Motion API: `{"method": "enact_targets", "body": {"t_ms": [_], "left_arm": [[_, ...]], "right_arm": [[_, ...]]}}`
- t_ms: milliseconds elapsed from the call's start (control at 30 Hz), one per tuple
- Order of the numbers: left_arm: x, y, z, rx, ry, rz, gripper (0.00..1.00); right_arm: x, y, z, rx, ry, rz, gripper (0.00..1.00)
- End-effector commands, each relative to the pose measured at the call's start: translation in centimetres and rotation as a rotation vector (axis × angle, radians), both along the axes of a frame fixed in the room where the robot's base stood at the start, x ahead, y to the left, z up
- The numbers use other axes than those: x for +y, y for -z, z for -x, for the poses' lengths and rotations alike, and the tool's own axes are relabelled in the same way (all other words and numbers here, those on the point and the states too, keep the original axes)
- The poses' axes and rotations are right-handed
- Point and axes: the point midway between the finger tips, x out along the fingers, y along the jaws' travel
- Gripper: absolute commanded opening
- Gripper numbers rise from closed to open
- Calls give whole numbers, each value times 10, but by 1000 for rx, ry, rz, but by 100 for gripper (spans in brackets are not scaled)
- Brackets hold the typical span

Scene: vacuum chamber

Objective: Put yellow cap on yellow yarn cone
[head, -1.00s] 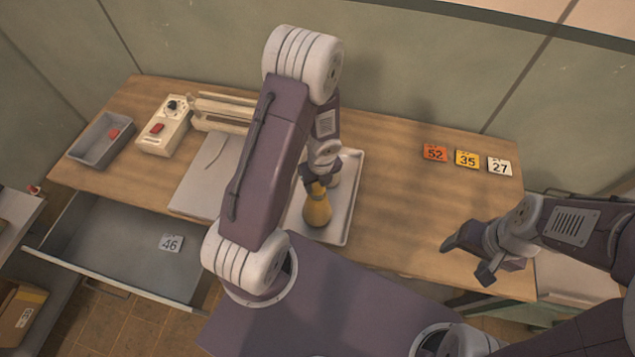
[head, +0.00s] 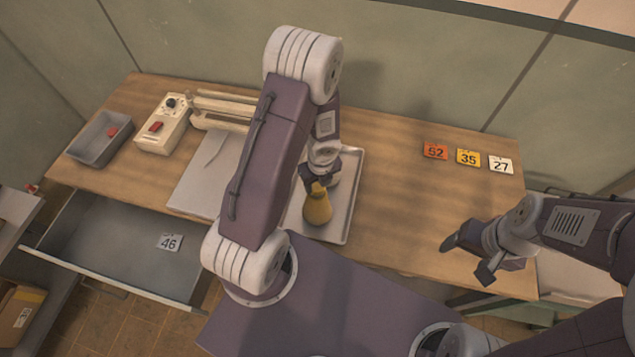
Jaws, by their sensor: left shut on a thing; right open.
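The yellow yarn cone (head: 317,208) stands on a pale tray (head: 345,217) at the middle of the table. My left gripper (head: 316,186) is right above the cone's narrow top, its jaws shut on a small yellow thing that looks like the yellow cap. The jaws and arm hide most of the cap, so I cannot tell if it touches or sits on the cone. My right gripper (head: 468,262) is open and empty over the table's front right part.
A grey bin (head: 88,153) with a red item and a white control box (head: 163,126) stand at the back left. A drawer (head: 110,262) with tag 46 is open at the front left. Tags 52, 35 and 27 (head: 500,166) lie back right. The table right of the tray is clear.

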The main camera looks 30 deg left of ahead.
Motion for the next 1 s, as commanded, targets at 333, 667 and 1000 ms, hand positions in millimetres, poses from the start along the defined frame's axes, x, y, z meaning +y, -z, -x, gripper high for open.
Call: {"method": "enact_targets", "body": {"t_ms": [333,667,1000], "left_arm": [[0,16,0,0,-1,0,8],[0,17,0,0,-1,0,71],[-2,-15,1,-1,0,0,71]], "right_arm": [[0,15,0,0,0,0,71],[0,16,0,0,0,0,71],[0,-10,0,0,0,0,71]]}}
